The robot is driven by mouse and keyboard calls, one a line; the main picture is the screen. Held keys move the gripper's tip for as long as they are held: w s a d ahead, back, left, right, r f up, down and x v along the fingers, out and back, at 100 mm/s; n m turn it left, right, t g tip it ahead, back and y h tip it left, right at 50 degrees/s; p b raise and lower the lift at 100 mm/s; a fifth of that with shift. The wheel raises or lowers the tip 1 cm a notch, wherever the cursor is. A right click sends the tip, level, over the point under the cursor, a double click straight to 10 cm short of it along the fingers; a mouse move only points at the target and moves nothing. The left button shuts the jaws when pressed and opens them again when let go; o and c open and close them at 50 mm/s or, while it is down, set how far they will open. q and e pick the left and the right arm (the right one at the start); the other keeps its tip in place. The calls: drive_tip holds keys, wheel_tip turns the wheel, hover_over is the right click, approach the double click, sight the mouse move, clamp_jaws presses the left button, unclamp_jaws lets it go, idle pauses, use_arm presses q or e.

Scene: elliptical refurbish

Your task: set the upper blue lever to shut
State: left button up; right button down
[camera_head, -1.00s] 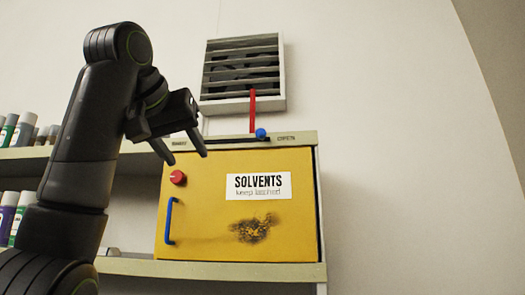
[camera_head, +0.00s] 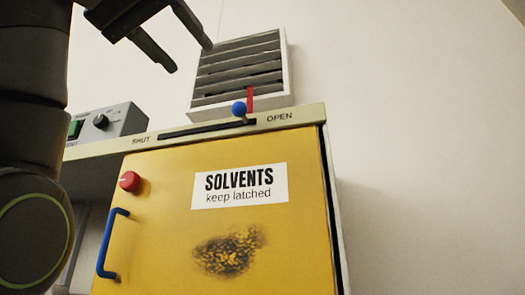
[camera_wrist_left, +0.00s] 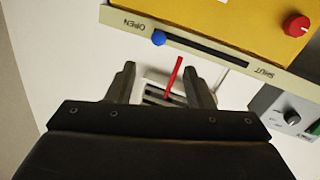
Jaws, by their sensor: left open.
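The upper blue lever ends in a blue ball knob (camera_head: 239,109) at the OPEN end of a dark slot (camera_head: 205,129) on the cabinet's top strip. The strip reads SHUT at the left and OPEN at the right. In the left wrist view the view is turned over, and the blue knob (camera_wrist_left: 159,38) sits by the OPEN label. My left gripper (camera_head: 192,58) is open and empty, above and left of the knob in the head view. In the left wrist view its fingers (camera_wrist_left: 163,78) are apart, with the knob beyond them. My right gripper is not in view.
A yellow SOLVENTS cabinet (camera_head: 215,225) has a red knob (camera_head: 130,181) and a blue handle (camera_head: 112,243). A red upright piece (camera_head: 250,99) stands behind the lever, before a wall vent (camera_head: 240,72). A grey control box (camera_head: 108,122) stands left of the slot. Right is bare wall.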

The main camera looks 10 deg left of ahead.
use_arm(q)
drive_tip(key=p, duration=0.7)
approach(236, 105)
drive_tip(key=a+x, duration=0.1)
drive_tip(key=x, duration=0.2)
drive_tip(key=p+x, duration=0.4)
drive_tip(key=x, duration=0.1)
drive_tip(key=p+x, duration=0.2)
drive_tip(key=shift+w+d+r+p, duration=0.25)
drive_tip(key=shift+w+d+p, duration=0.05)
drive_tip(key=shift+d+p, duration=0.15)
drive_tip(key=shift+w+d+f, duration=0.15)
drive_tip(key=shift+w, duration=0.3)
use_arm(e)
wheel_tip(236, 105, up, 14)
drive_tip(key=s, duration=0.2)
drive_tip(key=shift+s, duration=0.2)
use_arm(q)
drive_tip(key=shift+s, duration=0.1)
drive_tip(key=shift+c, duration=0.2)
clamp_jaws()
